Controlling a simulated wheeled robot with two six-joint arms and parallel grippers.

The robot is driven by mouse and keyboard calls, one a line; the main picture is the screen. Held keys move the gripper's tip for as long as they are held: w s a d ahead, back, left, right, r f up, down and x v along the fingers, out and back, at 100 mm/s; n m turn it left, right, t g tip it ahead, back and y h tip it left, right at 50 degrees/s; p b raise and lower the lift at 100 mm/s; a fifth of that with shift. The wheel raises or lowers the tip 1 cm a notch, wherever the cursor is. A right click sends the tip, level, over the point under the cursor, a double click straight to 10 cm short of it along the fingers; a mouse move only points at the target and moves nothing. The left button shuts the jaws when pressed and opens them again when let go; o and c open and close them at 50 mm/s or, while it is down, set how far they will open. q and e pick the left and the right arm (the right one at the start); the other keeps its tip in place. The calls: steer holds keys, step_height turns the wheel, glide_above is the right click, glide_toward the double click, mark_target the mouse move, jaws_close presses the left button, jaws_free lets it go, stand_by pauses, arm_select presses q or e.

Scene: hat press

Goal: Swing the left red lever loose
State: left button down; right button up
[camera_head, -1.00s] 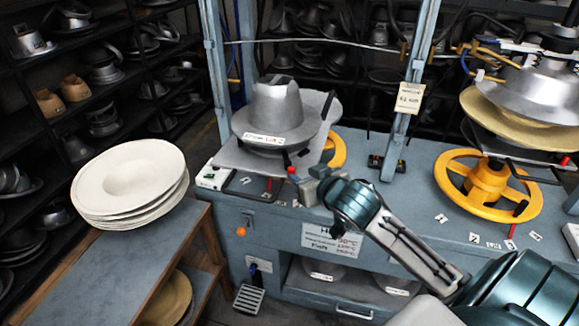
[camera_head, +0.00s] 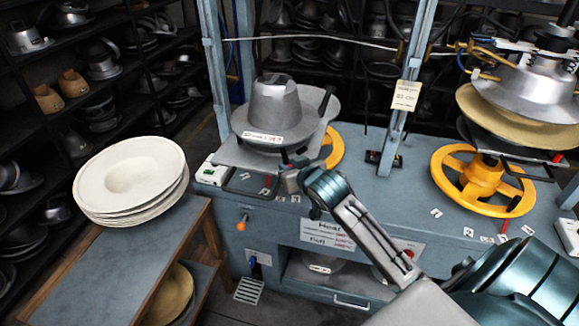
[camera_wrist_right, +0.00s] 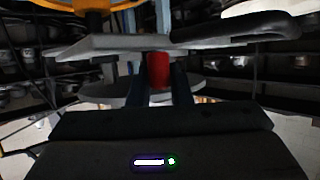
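The left red lever shows in the right wrist view as a red cylindrical grip (camera_wrist_right: 159,71), below a grey plate. In the head view my right gripper covers the grip, at the front of the left press under the grey hat form (camera_head: 275,112). My right gripper (camera_head: 287,172) has its two fingers on either side of the red grip, as the right wrist view (camera_wrist_right: 160,85) shows. The grip fills the gap between them, and the fingers look closed on it. My left gripper is in neither view.
A second press with a yellow handwheel (camera_head: 483,185) stands on the right of the blue bench. A grey post (camera_head: 397,125) with a paper tag rises between the presses. A stack of white hat blanks (camera_head: 133,180) sits on the table at left.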

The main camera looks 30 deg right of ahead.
jaws_close()
